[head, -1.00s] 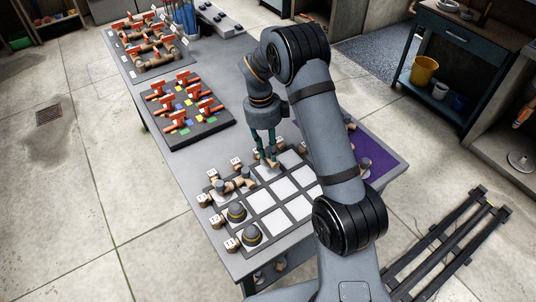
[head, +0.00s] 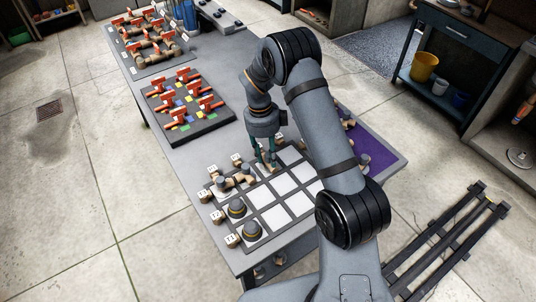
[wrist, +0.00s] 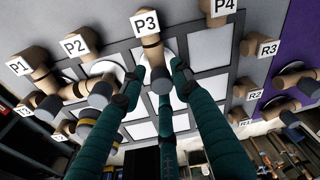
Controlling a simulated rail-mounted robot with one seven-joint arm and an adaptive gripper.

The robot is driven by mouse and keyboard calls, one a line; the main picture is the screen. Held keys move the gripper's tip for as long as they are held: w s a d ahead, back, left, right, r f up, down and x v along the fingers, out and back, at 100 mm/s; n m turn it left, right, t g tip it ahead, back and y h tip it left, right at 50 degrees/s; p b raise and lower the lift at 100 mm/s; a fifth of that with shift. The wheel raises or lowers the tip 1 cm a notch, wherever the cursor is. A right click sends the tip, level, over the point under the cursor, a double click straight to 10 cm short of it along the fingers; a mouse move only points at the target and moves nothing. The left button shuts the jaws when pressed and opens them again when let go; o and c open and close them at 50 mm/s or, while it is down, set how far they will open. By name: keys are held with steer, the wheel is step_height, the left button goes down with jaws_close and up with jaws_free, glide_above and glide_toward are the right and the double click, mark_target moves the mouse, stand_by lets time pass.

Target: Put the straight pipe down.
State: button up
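The straight pipe (wrist: 161,78) is a short tan piece with a dark band and a grey end. It stands between my fingertips at the P3 place of the grid board (head: 247,197), seen end-on in the wrist view. In the head view my gripper (head: 266,163) points down at the far-left edge of the grid. In the wrist view my gripper (wrist: 157,80) has its fingertips on both sides of the pipe, with narrow gaps showing. Whether the pipe's lower end touches the board is hidden.
Other fittings (head: 233,179) stand close by at P1 and P2, with grey-capped pieces (head: 237,208) in front. Several white grid cells (head: 285,185) are empty. A dark board with red-handled valves (head: 187,104) lies behind. A purple mat (head: 375,150) with fittings is at right.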

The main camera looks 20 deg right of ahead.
mark_target(264, 158)
steer(key=shift+o, duration=1)
steer(key=shift+r+p, duration=0.3)
steer(key=shift+p, duration=0.05)
steer(key=shift+w+r+b, duration=0.15)
steer(key=shift+r+b, duration=0.15)
steer(key=shift+b, duration=0.1)
step_height(264, 158, up, 11)
steer(key=a+b, duration=0.1)
steer(key=b, duration=0.1)
steer(key=shift+w, duration=0.35)
